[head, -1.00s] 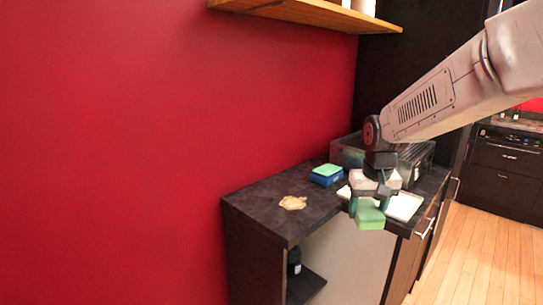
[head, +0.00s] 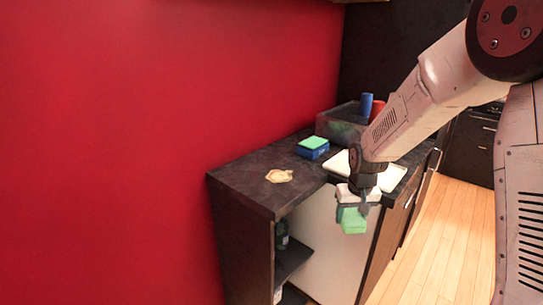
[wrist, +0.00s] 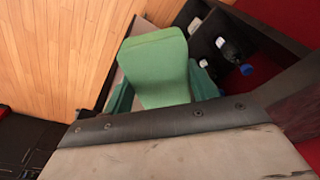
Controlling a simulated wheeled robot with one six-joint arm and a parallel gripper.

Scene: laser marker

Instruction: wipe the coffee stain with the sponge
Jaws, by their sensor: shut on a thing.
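The coffee stain (head: 279,176) is a light tan patch on the dark counter (head: 240,183), near its left end. My gripper (head: 352,208) is shut on a green sponge (head: 353,221). It holds the sponge in front of the counter's front edge, to the right of the stain and apart from it. The held sponge fills the middle of the wrist view (wrist: 155,68), between the fingers. The stain does not show in the wrist view.
A green-topped blue block (head: 312,147) sits on the counter behind the stain. A white tray (head: 393,176) lies right of it, partly hidden by my arm. A dark box with blue and red cups stands behind. Bottles (wrist: 228,48) stand on the open shelf below.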

